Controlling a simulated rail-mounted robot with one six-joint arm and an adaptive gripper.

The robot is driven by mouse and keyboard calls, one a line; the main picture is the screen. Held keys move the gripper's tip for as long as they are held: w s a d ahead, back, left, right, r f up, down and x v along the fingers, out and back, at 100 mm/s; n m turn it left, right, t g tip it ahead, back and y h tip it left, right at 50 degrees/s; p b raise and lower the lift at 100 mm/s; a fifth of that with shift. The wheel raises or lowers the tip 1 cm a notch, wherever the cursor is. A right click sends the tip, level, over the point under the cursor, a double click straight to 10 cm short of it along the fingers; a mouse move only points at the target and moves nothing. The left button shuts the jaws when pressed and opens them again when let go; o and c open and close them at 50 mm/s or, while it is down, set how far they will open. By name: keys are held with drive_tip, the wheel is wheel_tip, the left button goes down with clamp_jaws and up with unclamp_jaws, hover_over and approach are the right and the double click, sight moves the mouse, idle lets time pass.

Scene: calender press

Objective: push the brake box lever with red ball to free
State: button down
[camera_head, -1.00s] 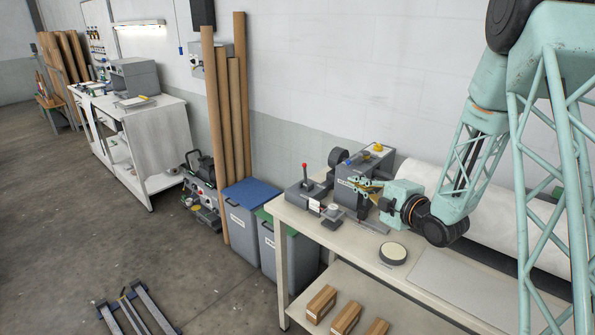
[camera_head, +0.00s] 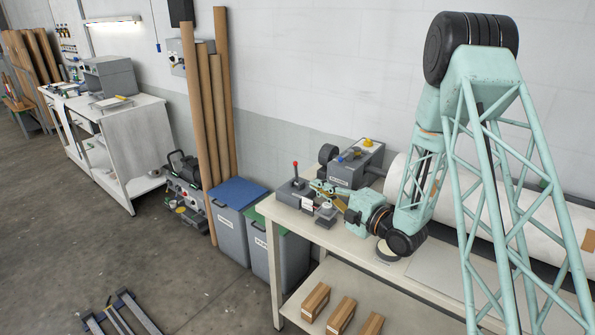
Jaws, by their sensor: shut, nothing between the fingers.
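The brake box (camera_head: 290,192) is a small grey box at the left end of the bench. Its lever with a red ball (camera_head: 295,165) stands roughly upright on top. My gripper (camera_head: 317,186) is shut and empty, just right of the lever and lower than the red ball. Its fingers point left toward the box. The picture is too small to tell whether they touch the lever or box. Any lettering on the box for the lever's positions cannot be read.
A larger grey box with a yellow button (camera_head: 368,142) stands behind my gripper. A small round-topped device (camera_head: 326,212) sits in front of it on the bench (camera_head: 300,222). A white roll (camera_head: 490,205) lies behind my arm. Blue-lidded (camera_head: 238,192) and green-lidded bins stand left of the bench.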

sight(296, 174)
drive_tip(key=shift+w+a, duration=0.1)
drive_tip(key=w+d+x, duration=0.2)
drive_tip(key=x, duration=1)
drive_tip(key=shift+w+f, duration=0.15)
drive_tip(key=shift+w, duration=0.05)
idle(0.3)
drive_tip(key=shift+a, duration=0.15)
drive_tip(key=shift+w+a, duration=0.1)
idle(0.5)
